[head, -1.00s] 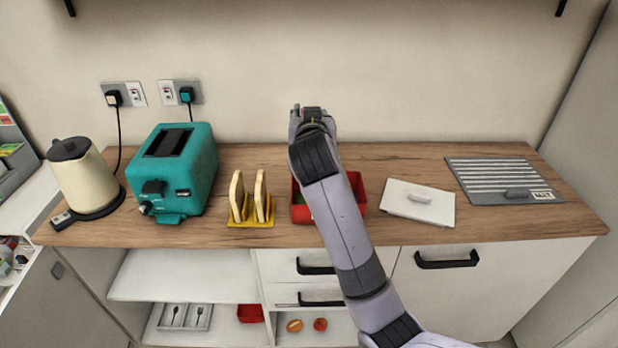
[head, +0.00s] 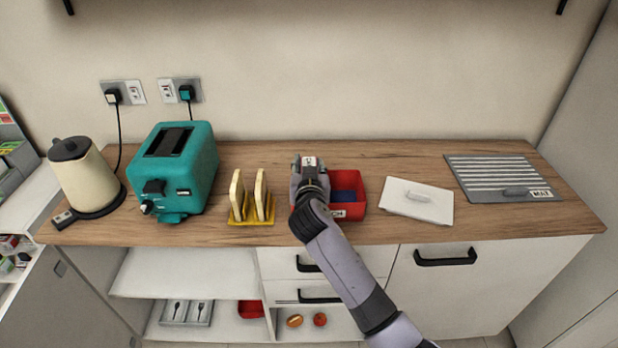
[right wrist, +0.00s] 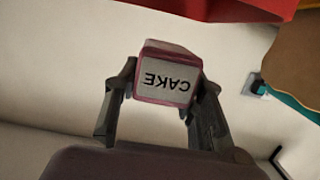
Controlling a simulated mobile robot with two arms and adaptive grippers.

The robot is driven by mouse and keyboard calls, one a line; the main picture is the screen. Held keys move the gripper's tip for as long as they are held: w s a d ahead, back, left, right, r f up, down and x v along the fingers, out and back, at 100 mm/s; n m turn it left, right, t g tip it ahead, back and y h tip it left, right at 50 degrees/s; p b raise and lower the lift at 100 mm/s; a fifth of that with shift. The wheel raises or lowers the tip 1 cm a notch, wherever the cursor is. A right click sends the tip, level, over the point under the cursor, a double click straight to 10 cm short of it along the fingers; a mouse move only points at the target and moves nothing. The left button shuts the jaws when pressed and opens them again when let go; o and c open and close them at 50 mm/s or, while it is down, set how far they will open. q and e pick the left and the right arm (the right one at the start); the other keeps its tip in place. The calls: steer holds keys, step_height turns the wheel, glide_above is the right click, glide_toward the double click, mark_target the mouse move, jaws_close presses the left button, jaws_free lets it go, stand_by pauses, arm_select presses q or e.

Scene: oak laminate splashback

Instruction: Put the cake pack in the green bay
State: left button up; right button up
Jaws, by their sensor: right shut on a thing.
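The cake pack (right wrist: 165,76) is a small dark-red box with a pale label reading CAKE, upside down in the right wrist view. My right gripper (right wrist: 163,92) is shut on it, one finger on each side. In the head view the pack (head: 309,161) shows at the tip of my right gripper (head: 308,168), over the left part of the red box (head: 356,178). A blue bay (head: 344,196) shows in the box's right part. The green bay is hidden behind my gripper and arm. My left gripper is out of view.
A yellow toast rack (head: 250,222) with two slices stands close left of the box. A white lidded board (head: 418,200) lies to the right, then a grey slatted panel (head: 500,178). A teal toaster (head: 180,170) and cream kettle (head: 85,180) stand farther left.

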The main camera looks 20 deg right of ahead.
step_height(320, 180, down, 4)
steer(key=shift+r, duration=0.1)
steer(key=shift+f+b, duration=0.6)
steer(key=shift+b, duration=0.05)
steer(key=shift+f, duration=0.1)
steer(key=o, duration=0.9)
